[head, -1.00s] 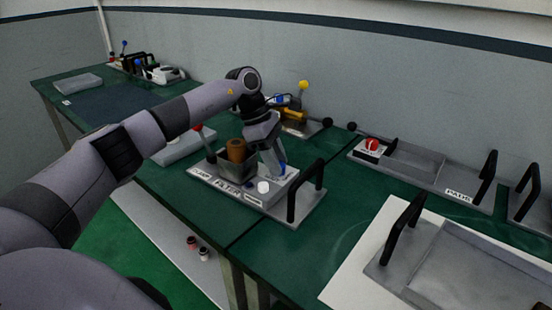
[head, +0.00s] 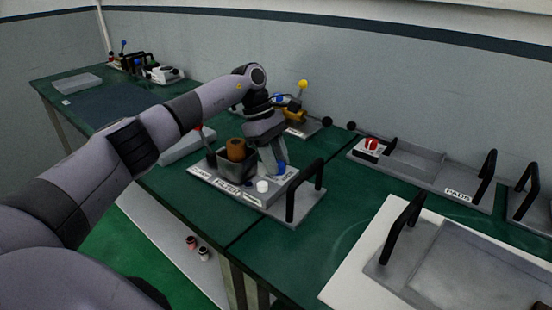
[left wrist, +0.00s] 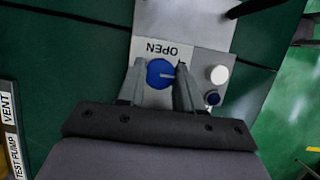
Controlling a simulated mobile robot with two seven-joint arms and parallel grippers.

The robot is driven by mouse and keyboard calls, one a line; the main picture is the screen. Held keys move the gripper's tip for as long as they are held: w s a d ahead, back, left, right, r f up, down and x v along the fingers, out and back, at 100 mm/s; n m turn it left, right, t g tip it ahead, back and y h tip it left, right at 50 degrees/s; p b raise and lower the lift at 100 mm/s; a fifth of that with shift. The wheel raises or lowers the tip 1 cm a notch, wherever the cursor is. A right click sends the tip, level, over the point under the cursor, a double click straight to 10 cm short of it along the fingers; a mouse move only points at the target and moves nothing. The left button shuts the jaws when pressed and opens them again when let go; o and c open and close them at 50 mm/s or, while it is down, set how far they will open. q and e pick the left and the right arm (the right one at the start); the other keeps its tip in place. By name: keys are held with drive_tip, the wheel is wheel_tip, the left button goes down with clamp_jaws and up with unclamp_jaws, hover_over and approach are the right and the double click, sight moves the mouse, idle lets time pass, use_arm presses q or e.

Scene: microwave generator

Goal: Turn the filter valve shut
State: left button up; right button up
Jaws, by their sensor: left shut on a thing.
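The filter unit is a grey tray (head: 308,212) with a FILTER label, a dark box and a brown cylinder (head: 236,149), standing on the green bench. Its valve is a round blue knob (left wrist: 160,73) with a light pointer line, beside the word OPEN in the left wrist view. My left gripper (left wrist: 160,75) has its two fingers on either side of the knob and is shut on it. In the head view the left gripper (head: 279,168) points down at the unit, and its fingers partly hide the knob. My right gripper does not show.
A black handle (head: 305,190) rises at the unit's right end. A white knob (left wrist: 218,74) and a small dark blue button (left wrist: 212,99) sit close to the valve. A red-tipped lever (head: 198,130) stands left of the box. A PADS tray (head: 425,180) lies further right.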

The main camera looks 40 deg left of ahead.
use_arm(q)
drive_tip(key=o, duration=1)
drive_tip(key=shift+o, duration=0.2)
drive_tip(key=v, duration=0.7)
drive_tip(key=shift+r+b, duration=0.2)
drive_tip(key=shift+b, duration=0.1)
